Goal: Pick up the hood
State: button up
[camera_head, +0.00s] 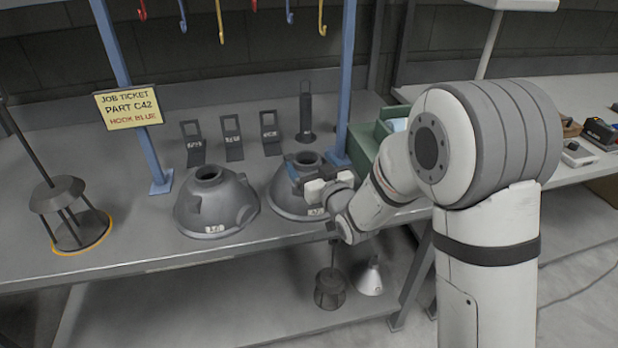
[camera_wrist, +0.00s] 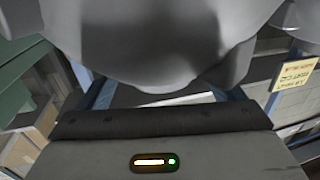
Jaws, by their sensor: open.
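Two grey dome-shaped hoods with short open necks sit on the bench. The left hood (camera_head: 207,212) stands clear, with a small white label low on its front. The right hood (camera_head: 286,200) is partly hidden by my gripper (camera_head: 300,168). In the wrist view a large grey hood surface (camera_wrist: 155,45) fills the upper middle, very close. A yellow job ticket (camera_head: 128,107) reads part C42, hook blue.
Coloured hooks (camera_head: 221,22) hang above from a frame with blue posts (camera_head: 128,90). A dark caged stand (camera_head: 70,212) is at the left. Black labelled holders (camera_head: 231,137) stand behind the hoods. A green bin (camera_head: 366,140) is right of them. Smaller items (camera_head: 369,278) lie on the lower shelf.

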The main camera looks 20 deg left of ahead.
jog(key=shift+c, duration=0.3)
jog(key=c, duration=1.6)
jog(key=shift+r, duration=0.1)
